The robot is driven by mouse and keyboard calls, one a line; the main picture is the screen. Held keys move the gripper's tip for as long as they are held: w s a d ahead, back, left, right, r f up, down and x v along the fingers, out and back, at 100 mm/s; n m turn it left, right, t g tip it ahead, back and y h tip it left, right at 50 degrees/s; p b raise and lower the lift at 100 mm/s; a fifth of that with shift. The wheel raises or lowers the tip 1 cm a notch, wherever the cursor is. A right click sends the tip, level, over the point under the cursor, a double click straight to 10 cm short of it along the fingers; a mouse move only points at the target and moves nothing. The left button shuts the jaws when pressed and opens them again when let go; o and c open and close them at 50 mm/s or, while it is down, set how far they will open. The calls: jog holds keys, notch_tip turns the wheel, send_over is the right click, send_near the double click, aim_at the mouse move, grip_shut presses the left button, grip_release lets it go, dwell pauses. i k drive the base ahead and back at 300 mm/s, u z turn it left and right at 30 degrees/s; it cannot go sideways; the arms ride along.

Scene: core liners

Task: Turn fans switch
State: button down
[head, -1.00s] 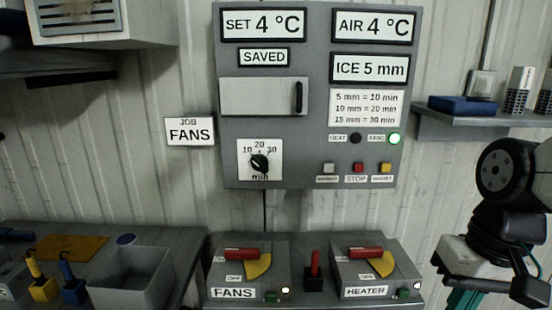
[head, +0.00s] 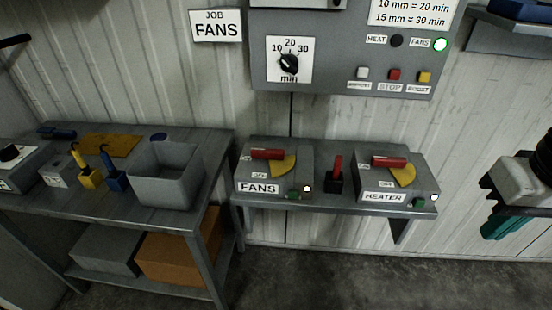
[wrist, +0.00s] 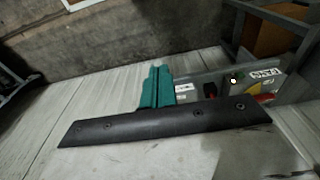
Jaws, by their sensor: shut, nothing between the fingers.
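The fans switch (head: 244,179) is a grey box on the wall shelf, labelled FANS. Its red handle (head: 267,154) lies level, above a yellow quarter plate (head: 284,167). A white lamp (head: 307,188) and a green button (head: 293,194) sit at its lower right. My gripper (head: 497,226), with green fingers, is at the far right, well apart from the switch and beyond the heater box. In the wrist view the shut, empty gripper (wrist: 155,88) shows, with the FANS label (wrist: 262,75) to its right; the dark wrist bar hides part of the shelf.
A similar heater switch (head: 428,185) stands right of the fans switch, with a small upright red lever (head: 336,168) between them. A bench (head: 200,215) with a grey bin (head: 165,185) stands left.

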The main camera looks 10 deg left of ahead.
aim_at(279, 164)
jog(key=u, duration=0.05)
jog(key=k, duration=0.4)
jog(key=u, duration=0.85)
jog(key=i, duration=0.8)
jog(key=z, duration=0.3)
